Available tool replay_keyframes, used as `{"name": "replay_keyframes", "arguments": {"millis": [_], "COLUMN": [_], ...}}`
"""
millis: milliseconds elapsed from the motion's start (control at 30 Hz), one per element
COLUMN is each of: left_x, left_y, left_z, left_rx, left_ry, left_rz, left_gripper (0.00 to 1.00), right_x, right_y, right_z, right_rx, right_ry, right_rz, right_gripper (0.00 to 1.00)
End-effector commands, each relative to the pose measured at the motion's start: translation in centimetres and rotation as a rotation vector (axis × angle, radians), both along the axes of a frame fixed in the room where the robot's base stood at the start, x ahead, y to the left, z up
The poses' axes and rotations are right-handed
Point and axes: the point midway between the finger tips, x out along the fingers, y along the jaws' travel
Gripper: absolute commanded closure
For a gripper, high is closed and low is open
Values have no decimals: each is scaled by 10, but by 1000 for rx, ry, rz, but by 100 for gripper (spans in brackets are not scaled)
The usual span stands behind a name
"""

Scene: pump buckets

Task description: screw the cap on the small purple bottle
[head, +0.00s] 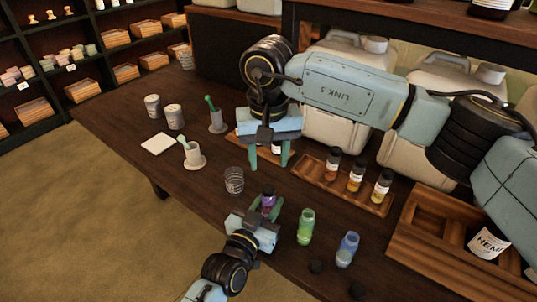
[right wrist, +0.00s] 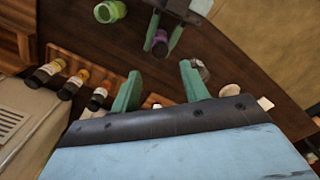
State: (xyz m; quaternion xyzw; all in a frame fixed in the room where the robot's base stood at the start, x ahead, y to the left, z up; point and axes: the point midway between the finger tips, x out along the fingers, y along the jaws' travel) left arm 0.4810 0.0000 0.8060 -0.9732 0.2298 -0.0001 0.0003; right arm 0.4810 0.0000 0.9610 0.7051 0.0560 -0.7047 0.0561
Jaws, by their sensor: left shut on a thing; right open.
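The small purple bottle (head: 268,201) stands upright at the front middle of the table, between the fingers of my left gripper (head: 266,208), which is shut on it. A dark top that looks like a cap (head: 268,191) sits on its mouth; I cannot tell how tightly it is seated. The bottle also shows at the top of the right wrist view (right wrist: 160,44). My right gripper (head: 269,161) is open and empty, pointing down behind the bottle and above it, near the rear tray. Its two green fingers show apart in the right wrist view (right wrist: 160,88).
A glass (head: 234,181) stands at left. Behind are a wooden tray (head: 316,188) of amber bottles and large jugs (head: 335,120).

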Motion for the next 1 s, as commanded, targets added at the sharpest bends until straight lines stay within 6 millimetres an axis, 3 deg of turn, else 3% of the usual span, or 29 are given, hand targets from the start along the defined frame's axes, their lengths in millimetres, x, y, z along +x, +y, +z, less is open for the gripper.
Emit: {"name": "replay_keyframes", "arguments": {"millis": [167,633,1000], "left_x": [0,0,0], "left_y": [0,0,0], "left_z": [-1,-1,-1], "left_rx": [0,0,0], "left_ry": [1,1,1], "left_rz": [0,0,0], "left_gripper": [100,100,100], "right_x": [-1,0,0], "right_y": [0,0,0], "right_z": [-8,-72,-80], "right_rx": [0,1,0], "right_ry": [3,2,0], "right_rz": [-1,-2,-2], "right_gripper": [55,55,55]}}
